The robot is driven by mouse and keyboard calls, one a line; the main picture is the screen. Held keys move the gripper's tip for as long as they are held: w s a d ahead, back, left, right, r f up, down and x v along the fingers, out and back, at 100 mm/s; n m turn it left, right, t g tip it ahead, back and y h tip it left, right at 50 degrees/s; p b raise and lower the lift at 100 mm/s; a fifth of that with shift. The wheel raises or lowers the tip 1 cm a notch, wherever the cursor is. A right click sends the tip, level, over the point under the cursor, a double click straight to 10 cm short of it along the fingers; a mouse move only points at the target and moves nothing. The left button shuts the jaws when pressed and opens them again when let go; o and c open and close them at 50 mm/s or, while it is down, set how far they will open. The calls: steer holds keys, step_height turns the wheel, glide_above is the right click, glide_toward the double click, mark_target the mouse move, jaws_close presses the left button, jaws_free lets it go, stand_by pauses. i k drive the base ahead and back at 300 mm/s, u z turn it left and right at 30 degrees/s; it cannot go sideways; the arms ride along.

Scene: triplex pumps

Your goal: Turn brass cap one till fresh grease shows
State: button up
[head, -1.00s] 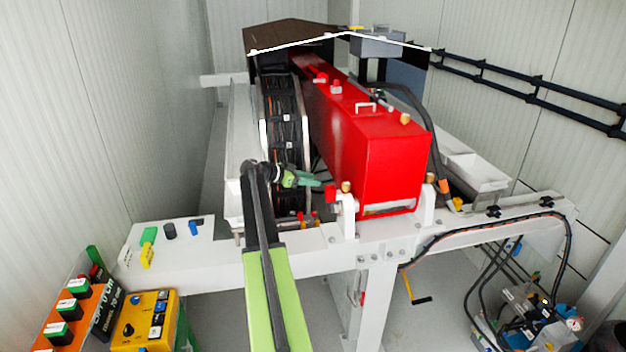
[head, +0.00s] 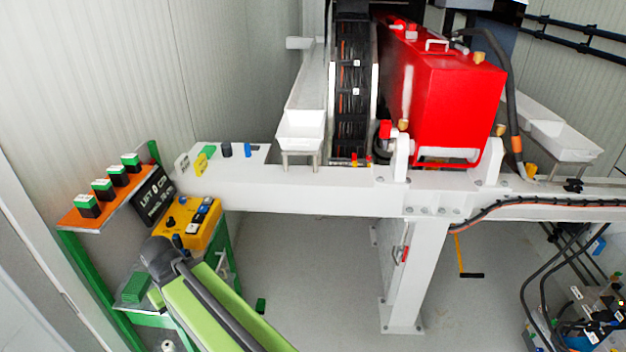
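The red pump housing (head: 457,105) stands on the white beam. A brass cap (head: 402,125) sits at its lower left front, above a white bracket and beside a small red block. Other brass caps show at the lower right (head: 500,130), on the top right edge (head: 479,57) and low beside the hose (head: 531,170). I cannot tell which is cap one, and no grease can be made out. I cannot make out my gripper's fingers.
A yellow control box (head: 188,222) and an orange panel (head: 108,190) with several green-topped switches stand at the left, near my arm. The white beam (head: 290,190) crosses the middle. A white tray (head: 302,130) is left of the chain track. Open floor (head: 310,265) lies below.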

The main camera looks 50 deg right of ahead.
mark_target(403, 123)
steer(key=u, duration=2.15)
steer(key=k, duration=1.4)
steer(key=z, duration=1.65)
steer(key=i, duration=1)
